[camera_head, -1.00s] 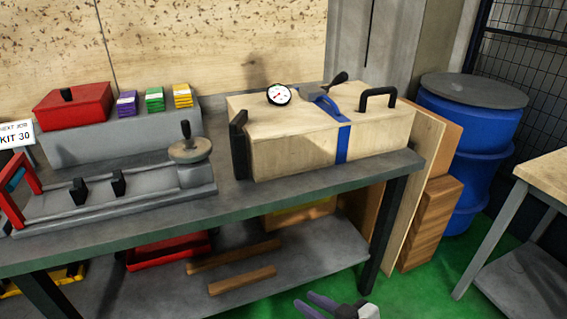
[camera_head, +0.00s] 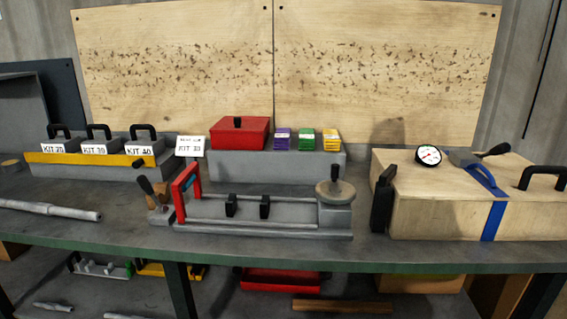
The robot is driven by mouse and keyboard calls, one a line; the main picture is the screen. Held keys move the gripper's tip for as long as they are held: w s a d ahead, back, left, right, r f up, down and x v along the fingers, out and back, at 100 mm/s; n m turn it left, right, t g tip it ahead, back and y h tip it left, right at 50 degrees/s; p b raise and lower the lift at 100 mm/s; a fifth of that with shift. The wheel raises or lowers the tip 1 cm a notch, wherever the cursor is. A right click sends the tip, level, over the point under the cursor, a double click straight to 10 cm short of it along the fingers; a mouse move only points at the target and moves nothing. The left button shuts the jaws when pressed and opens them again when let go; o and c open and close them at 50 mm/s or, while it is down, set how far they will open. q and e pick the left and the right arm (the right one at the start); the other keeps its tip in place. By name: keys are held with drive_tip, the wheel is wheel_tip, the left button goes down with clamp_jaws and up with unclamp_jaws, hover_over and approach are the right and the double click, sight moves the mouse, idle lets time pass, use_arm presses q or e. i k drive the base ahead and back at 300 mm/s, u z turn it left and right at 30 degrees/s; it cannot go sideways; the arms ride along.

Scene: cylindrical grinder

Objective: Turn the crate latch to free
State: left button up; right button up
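A pale wooden crate (camera_head: 430,217) stands on the right of the bench. A blue strap (camera_head: 494,220) runs over its top and down its front. A grey-blue piece (camera_head: 464,158) lies at the strap on the lid, with a black lever handle (camera_head: 497,149) just behind it. I cannot tell which part is the latch. A grey rack of labelled kits (camera_head: 95,172) at the left has a yellow bar (camera_head: 90,159) across its front, with a black knob (camera_head: 138,164) near the bar's right end. Neither gripper is in view.
A grey fixture (camera_head: 285,214) with a red handle (camera_head: 186,182) and a round wheel (camera_head: 335,192) sits mid-bench. A round gauge (camera_head: 428,155) stands on the crate. A grey shaft (camera_head: 50,210) lies at left.

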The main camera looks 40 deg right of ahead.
sight(387, 175)
drive_tip(key=u, duration=0.95)
drive_tip(key=k, duration=1.05)
drive_tip(key=z, duration=1.95)
drive_tip(key=i, duration=0.4)
drive_tip(key=u, duration=0.05)
